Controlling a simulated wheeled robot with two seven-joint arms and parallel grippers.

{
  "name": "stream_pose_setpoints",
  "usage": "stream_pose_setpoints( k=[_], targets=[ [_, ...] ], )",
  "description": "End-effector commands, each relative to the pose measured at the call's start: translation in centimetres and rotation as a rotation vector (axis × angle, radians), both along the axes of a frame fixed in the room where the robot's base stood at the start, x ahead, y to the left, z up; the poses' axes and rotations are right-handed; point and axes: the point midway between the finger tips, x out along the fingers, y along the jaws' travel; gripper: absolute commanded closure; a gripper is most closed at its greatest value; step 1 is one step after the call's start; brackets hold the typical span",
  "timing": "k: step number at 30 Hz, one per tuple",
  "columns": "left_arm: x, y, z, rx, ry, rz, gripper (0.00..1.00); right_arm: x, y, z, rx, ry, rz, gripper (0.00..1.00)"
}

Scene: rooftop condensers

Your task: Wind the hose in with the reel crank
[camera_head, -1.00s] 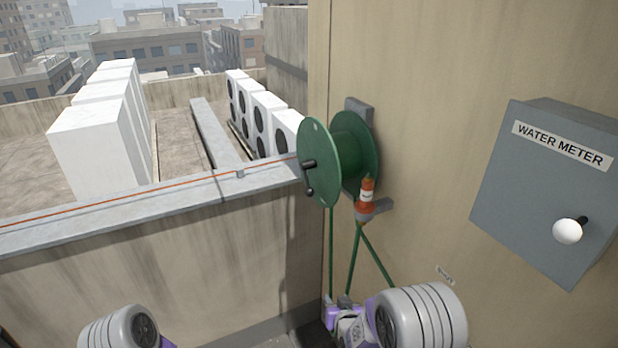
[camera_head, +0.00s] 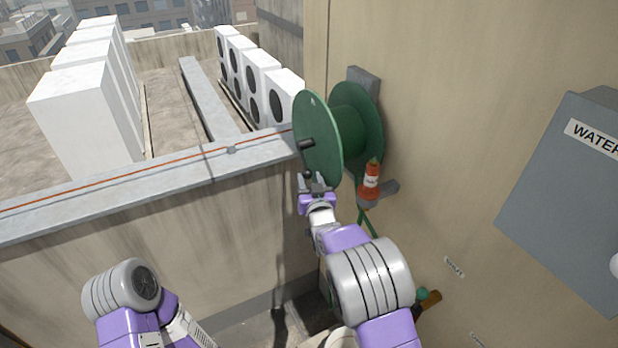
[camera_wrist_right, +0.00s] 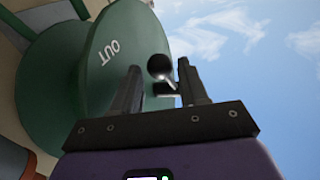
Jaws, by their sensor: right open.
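The green hose reel (camera_head: 318,125) is mounted on the beige wall, its near disc facing left. My right gripper (camera_head: 316,184) is open, just below the crank's lower end. The green hose (camera_head: 368,222) hangs below the reel, partly hidden by my right arm. My left gripper is out of view.
A grey water meter box (camera_head: 560,190) is on the wall at right. A parapet (camera_head: 120,195) with an orange line runs left; condensers (camera_head: 75,110) stand beyond.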

Motion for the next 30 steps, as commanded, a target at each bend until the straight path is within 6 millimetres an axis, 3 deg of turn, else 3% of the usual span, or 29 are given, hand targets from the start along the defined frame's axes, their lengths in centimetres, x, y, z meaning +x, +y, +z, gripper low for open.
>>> stream_pose_setpoints(
  k=[12, 21, 30],
  targets=[
    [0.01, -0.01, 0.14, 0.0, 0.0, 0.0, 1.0, 0.71, 0.09, -0.07, -0.001, 0.001, 0.0, 0.57],
    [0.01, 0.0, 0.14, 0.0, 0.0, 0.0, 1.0, 0.7, 0.08, -0.06, 0.0, 0.001, 0.0, 1.0],
    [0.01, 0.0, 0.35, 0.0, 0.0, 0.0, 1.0, 0.62, 0.05, 0.15, -0.003, 0.01, 0.0, 1.0]
  ],
)
